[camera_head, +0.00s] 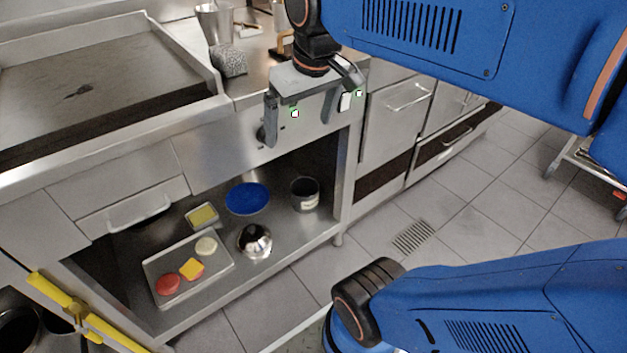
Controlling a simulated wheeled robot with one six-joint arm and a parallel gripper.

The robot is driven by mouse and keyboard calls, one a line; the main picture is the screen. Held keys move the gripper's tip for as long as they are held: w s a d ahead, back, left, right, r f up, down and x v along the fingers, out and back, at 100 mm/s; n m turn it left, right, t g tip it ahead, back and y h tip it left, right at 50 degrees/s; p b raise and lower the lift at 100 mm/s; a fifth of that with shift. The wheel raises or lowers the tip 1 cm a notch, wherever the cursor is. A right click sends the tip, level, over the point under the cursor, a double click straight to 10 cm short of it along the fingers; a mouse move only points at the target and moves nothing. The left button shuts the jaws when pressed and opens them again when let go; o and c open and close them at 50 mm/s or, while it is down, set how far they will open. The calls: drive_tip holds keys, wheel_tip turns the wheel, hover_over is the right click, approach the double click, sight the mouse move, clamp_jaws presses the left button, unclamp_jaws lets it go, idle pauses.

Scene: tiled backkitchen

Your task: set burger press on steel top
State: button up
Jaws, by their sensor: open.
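My gripper (299,128) points down in front of the counter's front panel, its two fingers apart with nothing between them. The steel top (256,76) lies behind it, right of the griddle. A small object with a brown handle (283,47) stands on the steel top behind my gripper, partly hidden by the arm; it may be the burger press, but I cannot tell for sure. A shiny steel dome with a dark knob (255,241) sits on the lower shelf below my gripper.
A metal container (213,24) and a grey speckled block (229,61) stand on the steel top. The griddle (100,75) is at left. The lower shelf (290,240) holds a food tray (205,277), a yellow-filled tub (201,216), a blue plate (247,198) and a pot (305,194).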

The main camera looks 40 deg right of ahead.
drive_tip(key=s+a+f+t, duration=0.1)
drive_tip(key=s+a+f, duration=0.1)
drive_tip(key=s+f, duration=0.5)
wheel_tip(320, 180, down, 3)
drive_tip(key=shift+s+f, duration=0.15)
drive_tip(key=shift+s, duration=0.05)
drive_tip(key=shift+c, duration=0.4)
idle(1.4)
